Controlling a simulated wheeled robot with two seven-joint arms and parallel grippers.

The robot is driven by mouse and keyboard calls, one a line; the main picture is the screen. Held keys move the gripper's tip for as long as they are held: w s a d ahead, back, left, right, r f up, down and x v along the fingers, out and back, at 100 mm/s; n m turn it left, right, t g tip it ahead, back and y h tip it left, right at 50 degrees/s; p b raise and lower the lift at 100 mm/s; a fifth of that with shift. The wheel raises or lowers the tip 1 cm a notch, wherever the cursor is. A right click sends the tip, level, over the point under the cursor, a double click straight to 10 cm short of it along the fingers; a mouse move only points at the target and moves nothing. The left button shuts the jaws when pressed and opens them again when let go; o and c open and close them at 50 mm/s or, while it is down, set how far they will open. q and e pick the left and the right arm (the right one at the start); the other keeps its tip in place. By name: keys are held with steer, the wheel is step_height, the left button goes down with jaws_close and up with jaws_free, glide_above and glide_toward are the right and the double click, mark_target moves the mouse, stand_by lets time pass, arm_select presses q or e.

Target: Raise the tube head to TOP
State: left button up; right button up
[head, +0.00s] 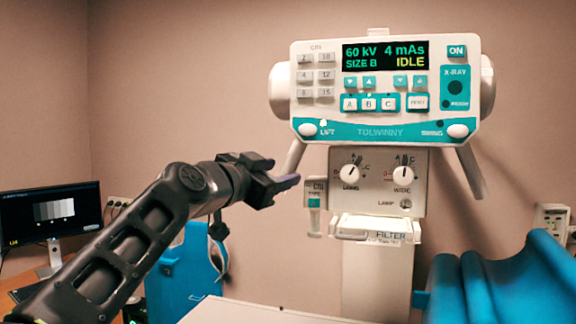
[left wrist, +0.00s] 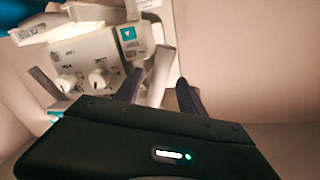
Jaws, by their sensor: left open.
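The tube head (head: 330,107) is a white and teal console at the upper right of the head view, with a lit display reading 60 kV, 4 mAs and IDLE. A white button marked LIFT (head: 310,129) is at its lower left corner. Slanted grey handle bars hang below it, the left handle bar (head: 293,158) and the right handle bar (head: 471,172). My left gripper (head: 282,172) is open beside the left handle bar. In the left wrist view the bar (left wrist: 161,75) shows between the spread fingers of my left gripper (left wrist: 160,92); contact is not clear.
A lower panel with two knobs (head: 377,194) and a filter slot (head: 377,225) sit under the head. Blue padding (head: 505,285) fills the lower right.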

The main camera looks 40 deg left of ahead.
mark_target(285, 171)
arm_select(q)
steer(key=w, duration=0.1)
steer(key=w+p, duration=0.1)
steer(key=w, duration=0.2)
steer(key=shift+w+a, duration=0.1)
steer(key=shift+a, duration=0.2)
steer(key=shift+c, duration=0.6)
jaws_close()
stand_by(0.6)
